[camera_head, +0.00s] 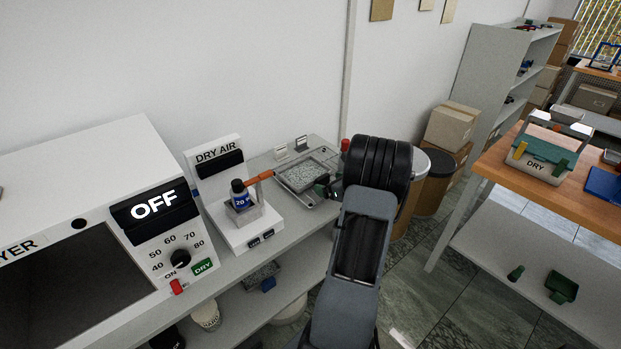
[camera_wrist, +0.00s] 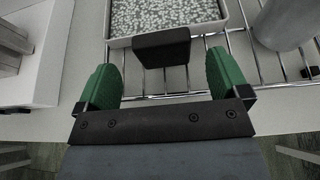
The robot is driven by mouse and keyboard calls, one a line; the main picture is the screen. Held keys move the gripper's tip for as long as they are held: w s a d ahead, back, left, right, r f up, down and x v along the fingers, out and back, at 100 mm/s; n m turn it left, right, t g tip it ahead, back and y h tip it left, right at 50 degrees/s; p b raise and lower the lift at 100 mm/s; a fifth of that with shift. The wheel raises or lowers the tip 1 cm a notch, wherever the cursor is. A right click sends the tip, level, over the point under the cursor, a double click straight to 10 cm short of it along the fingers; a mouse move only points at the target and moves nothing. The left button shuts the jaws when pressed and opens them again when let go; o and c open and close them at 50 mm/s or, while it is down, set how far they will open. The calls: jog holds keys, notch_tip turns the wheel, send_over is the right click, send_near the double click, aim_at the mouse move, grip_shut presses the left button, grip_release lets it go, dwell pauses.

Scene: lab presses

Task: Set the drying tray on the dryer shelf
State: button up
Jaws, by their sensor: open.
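The drying tray is a pale, shallow tray full of light pellets, with a dark handle tab (camera_wrist: 161,47) on its near side. Its near rim (camera_wrist: 120,43) shows in the wrist view, where it rests on a wire rack (camera_wrist: 262,68). My gripper (camera_wrist: 162,72) has green fingers, spread wide on either side of the handle tab and apart from it. In the head view my gripper (camera_head: 327,187) is at the tray's near right corner, partly behind my arm. The dryer (camera_head: 95,165) stands at the left, its display reading OFF. Its front is a dark panel (camera_head: 80,285); no shelf can be made out inside.
A DRY AIR unit (camera_head: 213,165) with a blue bottle (camera_head: 239,193) stands between dryer and tray. A grey cylinder (camera_wrist: 286,24) stands right of the tray.

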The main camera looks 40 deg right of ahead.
aim_at(325, 179)
jog(key=shift+p+x, duration=0.65)
jog(key=shift+x, duration=1.9)
jog(key=shift+d+r, duration=0.15)
jog(key=shift+c, duration=0.2)
jog(key=c, duration=1.2)
jog(key=shift+o, duration=0.2)
jog(key=shift+w+r, duration=0.1)
jog(key=shift+r, duration=0.45)
notch_tip(325, 179, up, 2)
jog(key=shift+r, duration=0.2)
jog(key=s+a+r+b, duration=0.1)
jog(key=s+a+r, duration=0.4)
jog(key=s+r, duration=0.4)
jog(key=s, duration=0.4)
jog(key=shift+r+b, duration=0.3)
jog(key=shift+b, duration=0.05)
